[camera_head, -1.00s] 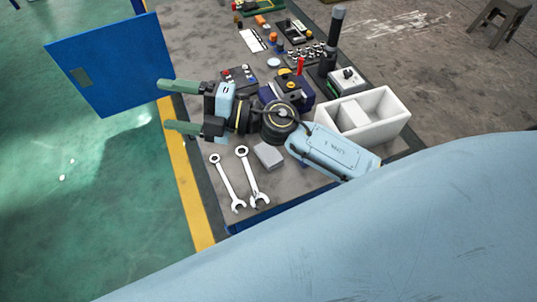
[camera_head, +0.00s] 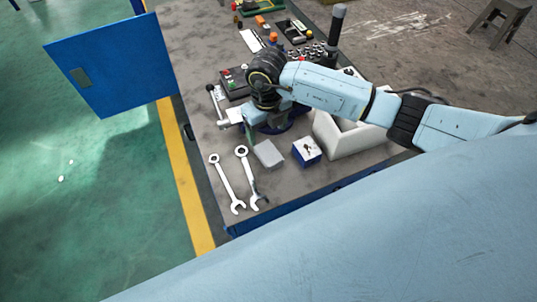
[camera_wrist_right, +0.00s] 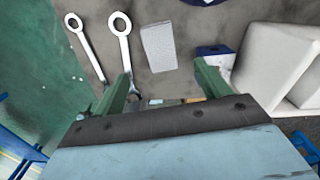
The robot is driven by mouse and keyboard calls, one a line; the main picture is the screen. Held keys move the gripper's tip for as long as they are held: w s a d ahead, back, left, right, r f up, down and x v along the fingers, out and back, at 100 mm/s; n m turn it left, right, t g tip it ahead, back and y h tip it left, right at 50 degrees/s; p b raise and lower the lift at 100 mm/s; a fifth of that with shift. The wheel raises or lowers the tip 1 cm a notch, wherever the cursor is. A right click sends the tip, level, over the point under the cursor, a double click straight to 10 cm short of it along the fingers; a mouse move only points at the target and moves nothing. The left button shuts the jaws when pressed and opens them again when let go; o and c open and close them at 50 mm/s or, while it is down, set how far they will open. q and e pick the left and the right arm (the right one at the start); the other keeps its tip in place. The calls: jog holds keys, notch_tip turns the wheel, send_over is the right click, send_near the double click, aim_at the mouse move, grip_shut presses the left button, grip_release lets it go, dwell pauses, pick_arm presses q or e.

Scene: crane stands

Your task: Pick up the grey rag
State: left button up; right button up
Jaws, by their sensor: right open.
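The grey rag (camera_head: 268,153), a small flat light-grey rectangle, lies on the workbench to the right of two wrenches. It also shows in the right wrist view (camera_wrist_right: 158,46), beyond the fingertips and roughly between their lines. My right gripper (camera_head: 250,130) points down just behind the rag in the head view, mostly hidden by its own wrist. In the right wrist view its two green fingers (camera_wrist_right: 163,72) stand wide apart with nothing held between them. The rag appears apart from the fingers. My left gripper is not in view.
Two wrenches (camera_head: 241,178) lie left of the rag. A small blue-and-white box (camera_head: 307,152) and a white open bin (camera_head: 352,140) stand to its right. Control boxes and small parts crowd the bench behind. The bench's front edge is close.

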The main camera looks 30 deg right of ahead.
aim_at(268, 153)
jog(key=f, duration=0.5)
jog(key=f+b, duration=0.1)
jog(key=f, duration=0.3)
jog(key=shift+s+f, duration=0.2)
jog(key=shift+f, duration=0.15)
jog(key=c, duration=1)
notch_tip(268, 153, up, 10)
jog(key=shift+d+r+p, duration=0.1)
jog(key=shift+p, duration=0.65)
jog(key=shift+c, duration=0.2)
jog(key=o, duration=0.4)
jog(key=c, duration=0.3)
